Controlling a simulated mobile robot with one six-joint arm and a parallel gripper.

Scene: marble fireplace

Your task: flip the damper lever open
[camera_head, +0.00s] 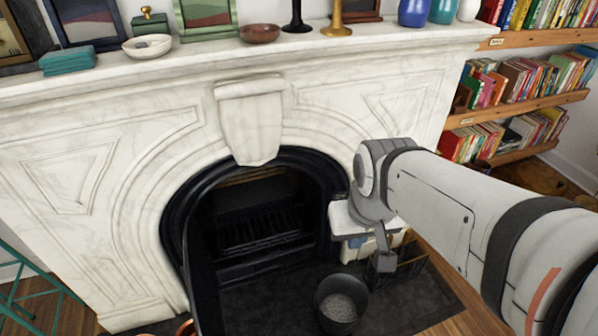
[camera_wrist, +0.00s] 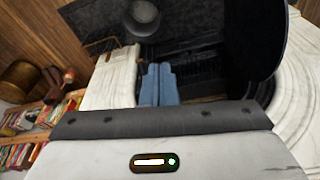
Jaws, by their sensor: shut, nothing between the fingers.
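The fireplace opening (camera_head: 255,215) is a dark arched firebox with a grate inside, set in a white marble surround (camera_head: 130,180). I cannot make out the damper lever in either view; the firebox's upper inside is dark. My gripper (camera_head: 354,243) is in front of the right side of the opening, partly hidden by my own wrist. In the wrist view its blue fingers (camera_wrist: 158,68) are together with nothing between them, in front of the dark opening (camera_wrist: 200,70).
A dark door-like panel (camera_head: 203,275) stands out at the opening's left. A dark bucket (camera_head: 341,303) stands on the hearth slab (camera_head: 270,310) below my gripper. A wire rack (camera_head: 410,262) is at right. The mantel (camera_head: 300,45) holds bowls, frames and vases; bookshelves (camera_head: 530,95) stand right.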

